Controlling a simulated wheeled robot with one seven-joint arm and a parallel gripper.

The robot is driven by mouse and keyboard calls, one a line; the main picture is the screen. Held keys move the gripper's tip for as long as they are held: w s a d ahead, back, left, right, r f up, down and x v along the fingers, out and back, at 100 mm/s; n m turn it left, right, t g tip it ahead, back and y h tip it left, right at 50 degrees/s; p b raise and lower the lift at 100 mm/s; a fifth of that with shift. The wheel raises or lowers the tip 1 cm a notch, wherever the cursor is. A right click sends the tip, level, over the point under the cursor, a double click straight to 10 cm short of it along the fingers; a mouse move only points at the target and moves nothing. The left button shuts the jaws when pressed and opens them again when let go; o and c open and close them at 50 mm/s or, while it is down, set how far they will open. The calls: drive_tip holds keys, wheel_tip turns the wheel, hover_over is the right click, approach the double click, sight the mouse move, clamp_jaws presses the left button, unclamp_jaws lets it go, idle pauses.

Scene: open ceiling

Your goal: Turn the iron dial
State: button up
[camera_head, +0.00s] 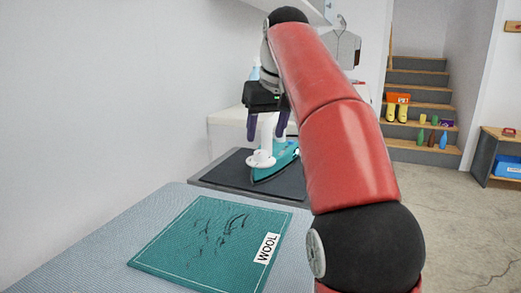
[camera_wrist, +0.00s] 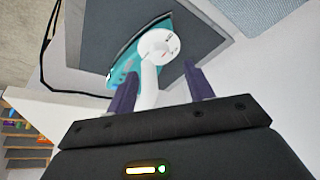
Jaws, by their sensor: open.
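The iron has a teal body (camera_head: 284,160) and a white upper part, and sits on the dark pad beyond the cloth. Its round white dial (camera_head: 261,159) faces me, and shows with small marks in the wrist view (camera_wrist: 160,45). My gripper (camera_head: 266,138) points down over the iron with its two purple fingers apart. In the wrist view the fingers (camera_wrist: 161,69) stand on either side of the white part behind the dial, with gaps showing. The dial lies just beyond the fingertips. Whether a finger touches the iron cannot be told.
A teal cloth labelled WOOL (camera_head: 195,240) lies on the grey ironing surface (camera_head: 120,225) in front. A dark iron pad (camera_head: 225,170) lies under the iron. A white wall is close on the left. Stairs (camera_head: 415,95) with boots and bottles stand behind on the right; a black cord (camera_wrist: 45,60) hangs nearby.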

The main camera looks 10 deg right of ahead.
sight(262, 152)
drive_tip(key=b+x, duration=0.1)
drive_tip(key=x, duration=0.4)
drive_tip(key=shift+w+f+b, duration=0.1)
drive_tip(key=shift+f+b, duration=0.2)
drive_tip(key=shift+b, duration=0.05)
drive_tip(key=c, duration=1)
